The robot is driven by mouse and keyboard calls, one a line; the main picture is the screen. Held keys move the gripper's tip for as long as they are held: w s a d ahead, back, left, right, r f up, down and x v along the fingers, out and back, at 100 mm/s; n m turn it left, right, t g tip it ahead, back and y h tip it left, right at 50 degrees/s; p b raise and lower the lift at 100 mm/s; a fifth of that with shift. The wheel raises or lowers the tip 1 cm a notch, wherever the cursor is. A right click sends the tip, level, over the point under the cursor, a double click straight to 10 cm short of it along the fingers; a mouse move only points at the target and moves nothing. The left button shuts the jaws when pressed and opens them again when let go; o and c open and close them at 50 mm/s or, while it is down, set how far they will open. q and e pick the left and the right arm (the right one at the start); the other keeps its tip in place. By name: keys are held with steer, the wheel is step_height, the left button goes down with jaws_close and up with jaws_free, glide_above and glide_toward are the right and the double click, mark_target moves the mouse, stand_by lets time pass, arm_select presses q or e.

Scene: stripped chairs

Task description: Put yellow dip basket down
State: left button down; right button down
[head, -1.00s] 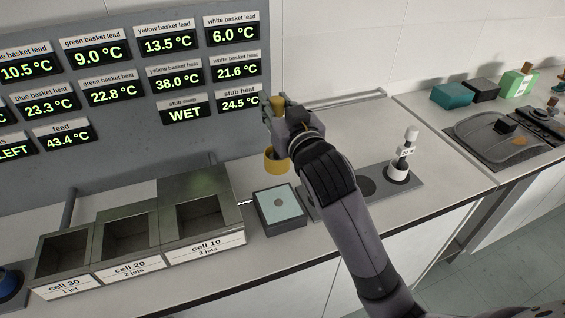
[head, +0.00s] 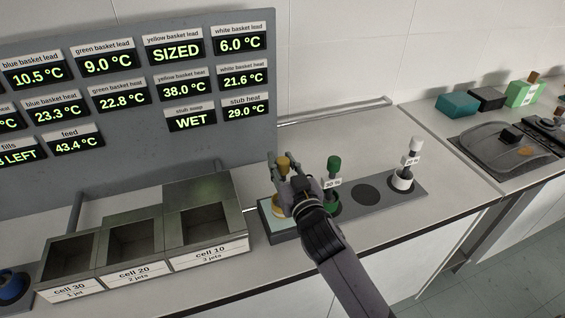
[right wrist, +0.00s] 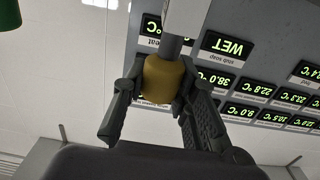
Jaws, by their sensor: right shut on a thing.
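The yellow dip basket (head: 278,211) is upright over the pale blue pad (head: 266,222), low against it; contact is partly hidden by my gripper. My right gripper (head: 284,172) is shut on the basket's yellow knob. In the right wrist view, the yellow knob (right wrist: 160,82) sits between the two dark fingers, with a grey stem beyond it. My left gripper is not in view.
The green basket (head: 334,167) stands right beside my gripper, partly behind it. The white basket (head: 403,180) stands at the rack's right end, with an empty dark round spot (head: 366,195) between them. Open metal cells (head: 205,222) stand left. The display panel (head: 130,150) rises behind.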

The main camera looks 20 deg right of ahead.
steer(key=shift+r, duration=0.1)
steer(key=c, duration=1.3)
jaws_free()
steer(key=shift+f, duration=0.2)
steer(key=shift+r, duration=0.1)
steer(key=s+b, duration=0.3)
steer(key=s, duration=0.9)
steer(key=shift+d, duration=0.2)
steer(key=shift+r, duration=0.1)
